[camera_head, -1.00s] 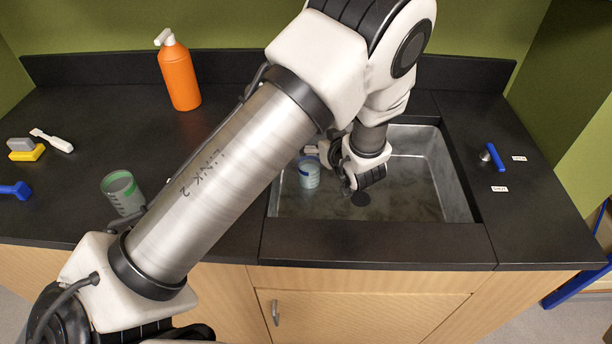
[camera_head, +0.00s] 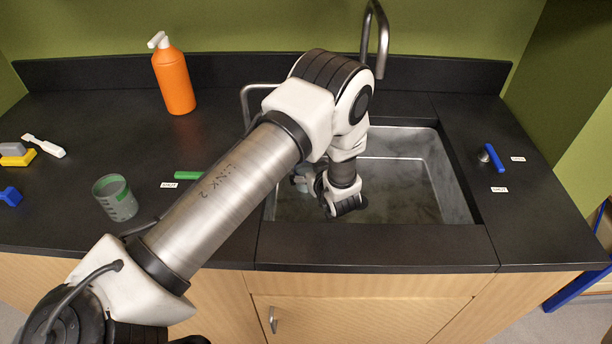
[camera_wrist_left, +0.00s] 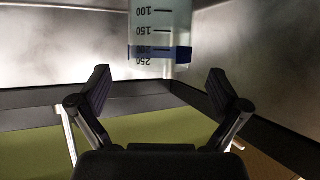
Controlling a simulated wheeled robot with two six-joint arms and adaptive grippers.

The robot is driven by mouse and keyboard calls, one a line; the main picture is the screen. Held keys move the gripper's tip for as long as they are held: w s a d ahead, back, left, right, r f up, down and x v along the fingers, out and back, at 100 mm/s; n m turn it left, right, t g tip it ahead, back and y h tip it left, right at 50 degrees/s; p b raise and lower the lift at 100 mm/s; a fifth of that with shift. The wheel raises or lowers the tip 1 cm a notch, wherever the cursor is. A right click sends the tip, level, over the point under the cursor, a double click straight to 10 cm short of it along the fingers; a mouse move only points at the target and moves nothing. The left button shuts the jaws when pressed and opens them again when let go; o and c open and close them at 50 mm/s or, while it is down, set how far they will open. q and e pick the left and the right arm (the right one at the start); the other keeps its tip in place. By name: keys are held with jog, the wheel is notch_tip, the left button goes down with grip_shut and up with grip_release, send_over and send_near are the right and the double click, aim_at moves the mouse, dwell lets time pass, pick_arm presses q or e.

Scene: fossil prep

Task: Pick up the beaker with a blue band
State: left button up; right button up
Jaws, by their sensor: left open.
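The beaker with a blue band (camera_wrist_left: 160,38) is clear, with black volume marks, and shows at the top centre of the left wrist view. In the head view it stands in the sink, mostly hidden behind my left arm and gripper; only a pale bit (camera_head: 302,170) shows. My left gripper (camera_wrist_left: 160,77) is open, its two fingers apart on either side of the beaker's line. The beaker appears just beyond the fingertips, and I see no grip on it. In the head view the left gripper (camera_head: 312,184) is low in the sink. My right gripper is not seen.
A green-banded beaker (camera_head: 116,198) stands on the black counter at left. An orange bottle (camera_head: 174,78) stands at the back. The metal sink (camera_head: 420,180) has raised walls around the gripper, and a curved faucet (camera_head: 376,35) rises behind it. A blue-handled tool (camera_head: 494,157) lies at right.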

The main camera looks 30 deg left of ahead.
pick_arm(q)
jog(key=shift+x, duration=1.2)
jog(key=shift+s, duration=0.1)
jog(key=c, duration=1.5)
jog(key=shift+r, duration=0.15)
